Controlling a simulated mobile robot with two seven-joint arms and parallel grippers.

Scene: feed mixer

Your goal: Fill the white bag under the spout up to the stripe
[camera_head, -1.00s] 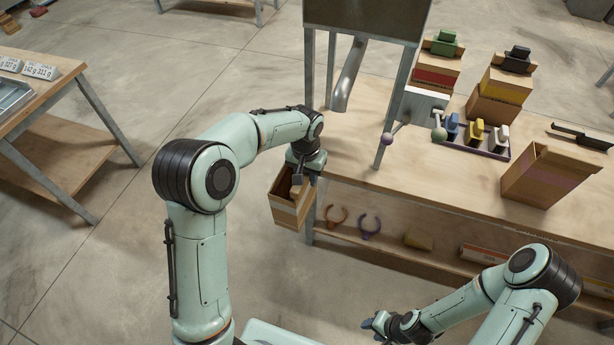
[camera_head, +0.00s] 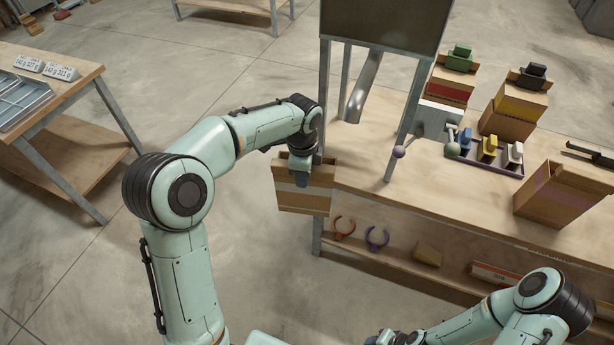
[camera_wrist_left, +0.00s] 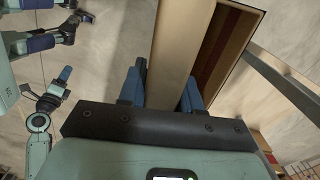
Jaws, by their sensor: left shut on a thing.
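The spout (camera_head: 362,88) is a grey metal chute slanting down under the hopper (camera_head: 385,22), above the left part of the bench. My left gripper (camera_wrist_left: 163,90) is shut on a brown open-topped bag (camera_head: 304,200) with a pale stripe across its side. The gripper pinches one wall of the bag, beside the bench's left end and not under the spout. In the left wrist view the bag's mouth shows a dark reddish band inside; its fill level cannot be told. My right gripper (camera_head: 385,339) is cut off at the bottom of the head view. No plain white bag shows.
A side table (camera_head: 80,80) stands left.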

